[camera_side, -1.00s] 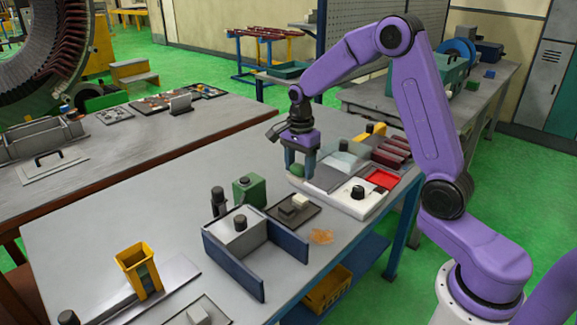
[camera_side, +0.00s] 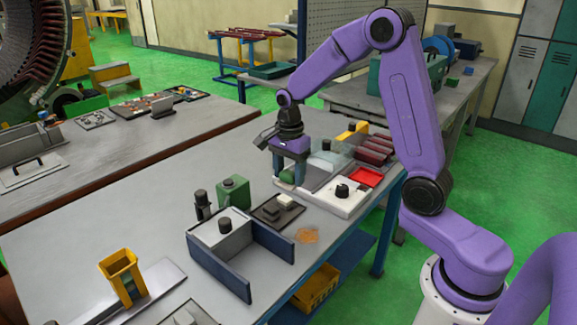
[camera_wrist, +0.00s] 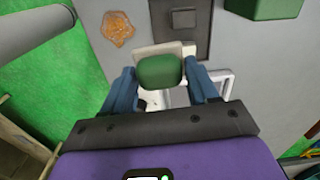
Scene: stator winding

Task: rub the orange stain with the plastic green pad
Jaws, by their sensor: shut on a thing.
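The orange stain (camera_side: 307,235) is a small irregular blotch on the grey tabletop near its front edge. It also shows at the upper left of the wrist view (camera_wrist: 117,29). My gripper (camera_side: 289,178) is over the far part of the table, behind and slightly left of the stain in the side view. It is shut on the green pad (camera_wrist: 160,72), a rounded block between the blue fingers. The pad (camera_side: 287,176) is partly hidden by the fingers in the side view. The pad and stain are apart. I cannot tell the pad's exact height.
A white base with a black knob (camera_side: 342,190) and a red tray (camera_side: 366,177) are to the right.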

